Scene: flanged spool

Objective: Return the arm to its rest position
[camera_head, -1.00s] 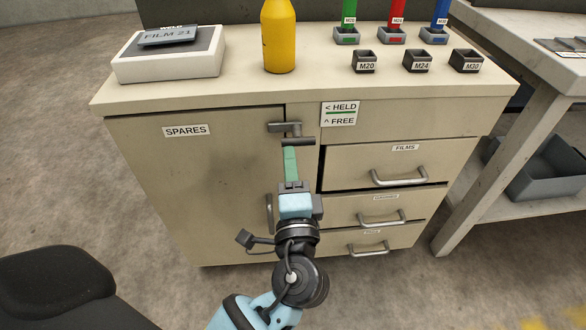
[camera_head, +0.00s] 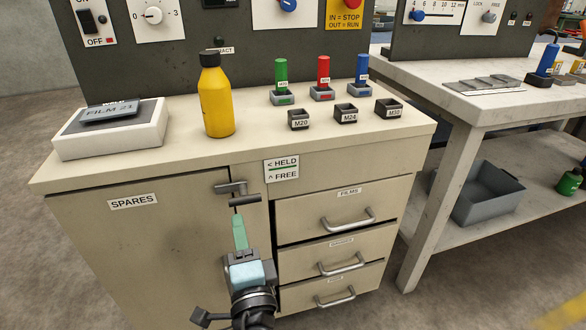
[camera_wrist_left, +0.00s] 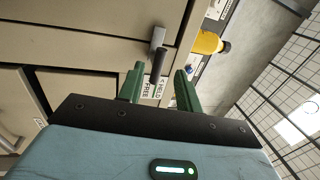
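My left gripper (camera_head: 239,218) shows in the head view in front of the cabinet, its green fingers pointing up just below the dark latch handle (camera_head: 244,200). In the left wrist view the two fingers of the gripper (camera_wrist_left: 160,72) stand apart. The latch handle (camera_wrist_left: 159,62) shows between and beyond them there, and nothing is clearly gripped. Whether the fingers touch the handle cannot be told. The handle is beside the SPARES door's (camera_head: 130,240) upper right edge, left of the HELD/FREE label (camera_head: 281,170). My right gripper is not in view.
The cabinet top (camera_head: 190,155) bears a yellow bottle (camera_head: 216,102), a white box with a FILM 21 plate (camera_head: 110,133), coloured pegs and small black cups. Drawer handles (camera_head: 348,219) jut out at right. A second bench (camera_head: 480,110) stands farther right.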

